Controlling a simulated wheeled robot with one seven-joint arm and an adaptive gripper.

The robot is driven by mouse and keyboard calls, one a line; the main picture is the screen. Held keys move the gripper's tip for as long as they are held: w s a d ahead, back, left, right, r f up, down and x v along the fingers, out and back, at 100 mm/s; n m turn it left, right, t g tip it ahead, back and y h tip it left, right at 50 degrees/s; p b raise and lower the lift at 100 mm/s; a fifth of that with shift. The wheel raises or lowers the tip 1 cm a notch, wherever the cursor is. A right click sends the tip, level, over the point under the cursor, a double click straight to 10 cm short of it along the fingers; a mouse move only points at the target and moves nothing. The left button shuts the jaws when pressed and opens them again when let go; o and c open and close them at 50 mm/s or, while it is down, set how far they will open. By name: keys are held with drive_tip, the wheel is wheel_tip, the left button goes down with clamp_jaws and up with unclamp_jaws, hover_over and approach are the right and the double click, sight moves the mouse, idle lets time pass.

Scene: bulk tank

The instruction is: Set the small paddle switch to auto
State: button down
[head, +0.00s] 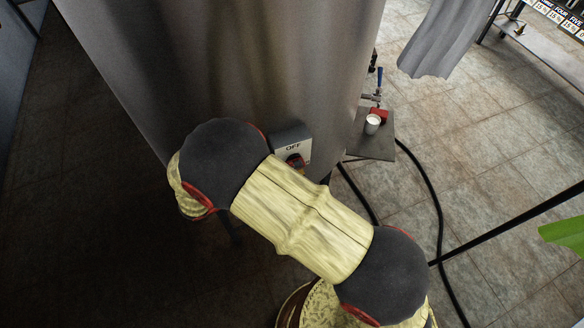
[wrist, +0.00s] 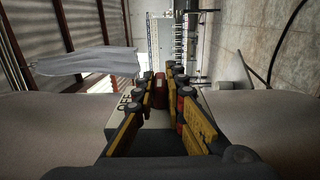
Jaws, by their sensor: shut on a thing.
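The small paddle switch (head: 295,161) is a red and black handle on a grey box (head: 289,133) fixed to the side of the steel tank. The word OFF shows on the box's pale face. My arm covers the lower part of the switch in the head view. In the wrist view, my gripper (wrist: 160,82) reaches over the box, with its yellow and black fingers on both sides of the handle. It is shut on the paddle switch. The handle's exact angle is hard to make out between the fingers.
The large steel tank (head: 240,55) stands right behind the box. To its right, a small shelf (head: 372,147) holds a white cup (head: 372,124) and a red item, below a blue-handled tap (head: 379,80). Black hoses (head: 432,190) run over the tiled floor.

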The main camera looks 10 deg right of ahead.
drive_tip(key=c, duration=1.9)
unclamp_jaws()
drive_tip(key=shift+o, duration=0.3)
drive_tip(key=v, duration=1.2)
